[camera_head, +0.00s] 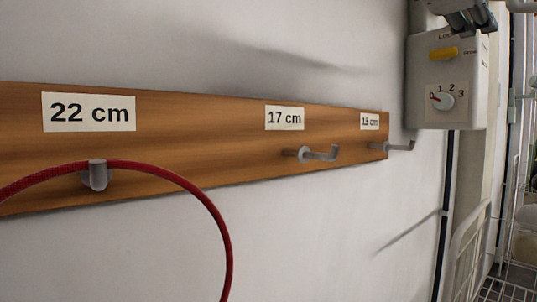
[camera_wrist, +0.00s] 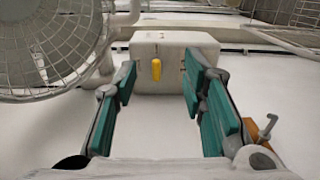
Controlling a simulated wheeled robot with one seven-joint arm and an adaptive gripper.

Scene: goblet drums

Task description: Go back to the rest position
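My gripper (camera_wrist: 161,75) is open in the wrist view, its two teal-padded fingers wide apart with nothing between the pads. A pale control box (camera_wrist: 175,50) with a yellow knob (camera_wrist: 156,70) lies beyond the fingertips. In the head view, part of my gripper (camera_head: 470,18) shows at the top right edge, in front of or above the control box (camera_head: 446,85); the gap cannot be told. A red ring (camera_head: 225,235) hangs on the hook (camera_head: 97,176) under the "22 cm" label, its lower part out of frame.
The wooden rail (camera_head: 230,140) on the white wall also has bare hooks under "17 cm" (camera_head: 320,154) and "15 cm" (camera_head: 400,146). A white wire rack (camera_head: 465,245) stands at the right. A round fan grille (camera_wrist: 45,45) fills the wrist view's upper left.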

